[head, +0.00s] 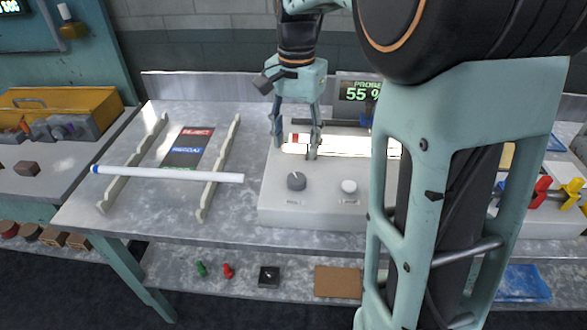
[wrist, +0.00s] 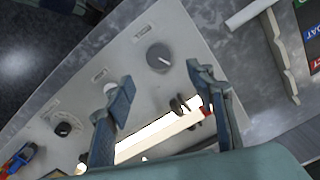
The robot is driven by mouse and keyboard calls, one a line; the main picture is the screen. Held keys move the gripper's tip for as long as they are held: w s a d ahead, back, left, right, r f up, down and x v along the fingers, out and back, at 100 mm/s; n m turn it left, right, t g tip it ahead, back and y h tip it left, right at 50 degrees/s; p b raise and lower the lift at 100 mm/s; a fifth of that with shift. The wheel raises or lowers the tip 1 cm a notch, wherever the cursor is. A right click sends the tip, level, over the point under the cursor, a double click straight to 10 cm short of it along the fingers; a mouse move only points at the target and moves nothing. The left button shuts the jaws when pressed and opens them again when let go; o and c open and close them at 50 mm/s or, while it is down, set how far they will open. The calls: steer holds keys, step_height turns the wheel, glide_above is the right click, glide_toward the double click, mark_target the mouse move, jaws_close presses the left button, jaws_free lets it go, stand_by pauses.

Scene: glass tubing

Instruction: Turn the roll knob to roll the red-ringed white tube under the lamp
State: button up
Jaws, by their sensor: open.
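My gripper (head: 296,145) points down over the pale machine box (head: 270,205), fingers apart and nothing between them. In the wrist view my open gripper (wrist: 161,88) has a fingertip on each side of the picture's middle. A dark grey knob (head: 296,181) with a white pointer line sits on the box front; it also shows in the wrist view (wrist: 158,58), just beyond the fingertips. Its label is too small to read. A bright white tube (head: 350,148) lies along the box, partly behind my gripper and arm. A red band (head: 299,138) shows near its left end.
A white knob (head: 348,187) stands right of the grey one. A black knob (wrist: 65,128) sits farther along the box. A blue-ended white tube (head: 170,174) rests across two rails at left. A display (head: 358,91) reads 55 %. My arm hides the box's right side.

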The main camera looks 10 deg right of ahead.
mark_target(296, 178)
step_height(296, 178, down, 10)
steer(key=shift+d+f+b, duration=0.1)
steer(key=shift+b, duration=0.2)
steer(key=shift+c, duration=0.6)
steer(key=c, duration=1)
steer(key=shift+c, duration=0.2)
